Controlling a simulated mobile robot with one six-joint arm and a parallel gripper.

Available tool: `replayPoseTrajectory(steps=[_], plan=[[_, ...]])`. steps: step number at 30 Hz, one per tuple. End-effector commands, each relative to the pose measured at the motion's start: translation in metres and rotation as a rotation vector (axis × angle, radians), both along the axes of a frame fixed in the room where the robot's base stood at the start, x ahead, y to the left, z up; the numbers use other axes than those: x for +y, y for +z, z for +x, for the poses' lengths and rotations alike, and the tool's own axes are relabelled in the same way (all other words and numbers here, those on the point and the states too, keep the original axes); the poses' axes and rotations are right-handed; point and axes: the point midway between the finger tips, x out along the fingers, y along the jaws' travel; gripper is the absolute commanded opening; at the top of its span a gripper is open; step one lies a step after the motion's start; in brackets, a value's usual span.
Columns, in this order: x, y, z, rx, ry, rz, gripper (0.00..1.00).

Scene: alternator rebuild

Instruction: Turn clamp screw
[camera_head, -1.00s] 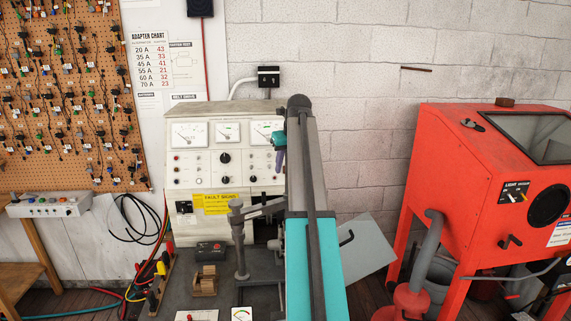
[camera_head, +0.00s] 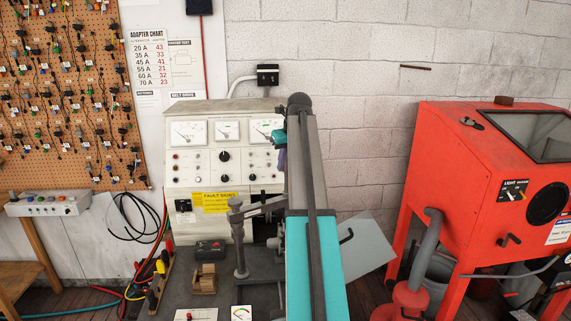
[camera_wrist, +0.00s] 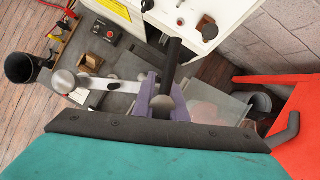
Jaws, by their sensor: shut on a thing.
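My gripper (camera_wrist: 163,90) shows in the wrist view as two purple fingers closed around the lower end of a dark rod, which I take to be the clamp screw (camera_wrist: 171,62). The rod's far end points toward the test bench front. The grey clamp arm (camera_wrist: 104,85) runs from the round-topped post to the fingers. In the head view the post (camera_head: 240,245) and clamp arm (camera_head: 262,206) stand on the bench, left of my arm. Only a little purple of my gripper (camera_head: 282,160) shows there; my arm hides the rest and the screw.
The test bench (camera_head: 180,145) with gauges and knobs stands behind. A small wooden block (camera_head: 205,280) and a dark switch box (camera_head: 210,248) lie left of the post. A red cabinet (camera_head: 450,170) stands to the right. A grey panel (camera_head: 362,250) leans between.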

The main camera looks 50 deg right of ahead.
Motion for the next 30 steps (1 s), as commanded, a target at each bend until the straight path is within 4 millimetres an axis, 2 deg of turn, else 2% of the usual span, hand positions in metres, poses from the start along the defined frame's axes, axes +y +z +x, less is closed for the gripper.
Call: replayPoseTrajectory(steps=[11, 30], plan=[[0.002, 0.0, 0.001, 0.001, 0.224, 0.0, 0.0], [0.011, 0.001, -0.001, 0.002, 0.821, 0.001, 0.0]])
